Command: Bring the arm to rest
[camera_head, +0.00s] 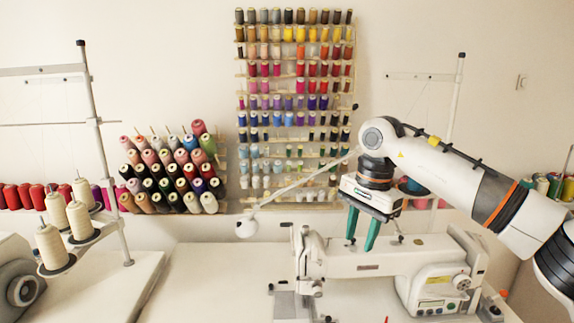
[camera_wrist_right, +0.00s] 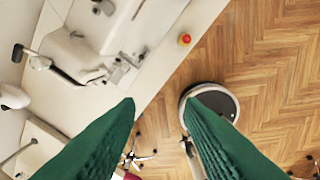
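My right arm comes in from the right in the head view and is bent, with its gripper (camera_head: 361,243) pointing down above the white sewing machine (camera_head: 375,262). The two green fingers are apart with nothing between them. In the wrist view the fingers (camera_wrist_right: 160,106) also stand apart and empty. They appear above the machine, though the exact gap to it is hard to tell. My left gripper is in neither view.
A white sewing table (camera_head: 215,285) carries the machine. A thread stand with cream cones (camera_head: 78,220) is at the left. Spool racks (camera_head: 295,100) cover the wall behind. The wrist view shows a red button (camera_wrist_right: 184,39) near the table edge and wooden floor (camera_wrist_right: 270,60).

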